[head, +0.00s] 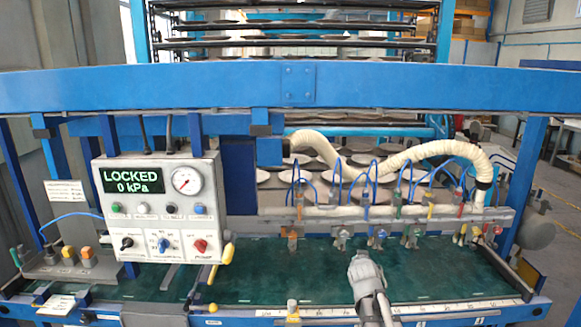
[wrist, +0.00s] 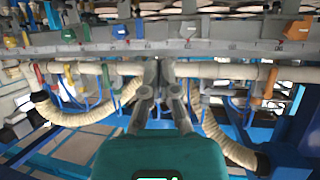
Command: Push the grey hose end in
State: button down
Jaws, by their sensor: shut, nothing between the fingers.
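My gripper (head: 360,257) is over the green bench top in the head view, in front of the fitting rail. Its fingers are shut and empty in the wrist view (wrist: 160,72), their tips overlapping the cream pipe in the picture. A small grey piece (wrist: 187,29) sits among coloured ones along the rail in the wrist view, just right of and above the fingertips. It may be the grey hose end, but I cannot tell how deeply it is seated. A grey fitting (head: 342,233) shows just left of my gripper in the head view. Contact with my gripper cannot be made out.
The control panel (head: 160,210) reads LOCKED, 0 kPa. A cream corrugated hose (head: 425,152) with a dark cuff (head: 485,183) arches behind the rail (head: 450,222). Thin blue hoses and neighbouring fittings crowd the rail. A blue beam (head: 430,88) crosses above. The green bench top (head: 260,278) is mostly clear.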

jog(key=s+a+f+g, duration=0.1)
jog(key=s+f+g, duration=0.2)
jog(key=s, duration=0.5)
jog(key=s+a+f+n+g+y, duration=0.1)
jog(key=s+f+g, duration=0.3)
jog(key=s, duration=0.5)
jog(key=s+a+f+n+g+y, duration=0.1)
jog(key=s+a+f+g, duration=0.2)
jog(key=s, duration=0.5)
jog(key=f+g, duration=0.1)
jog(key=g, duration=0.1)
jog(key=shift+s+a+g, duration=0.25)
jog(key=shift+g, duration=0.15)
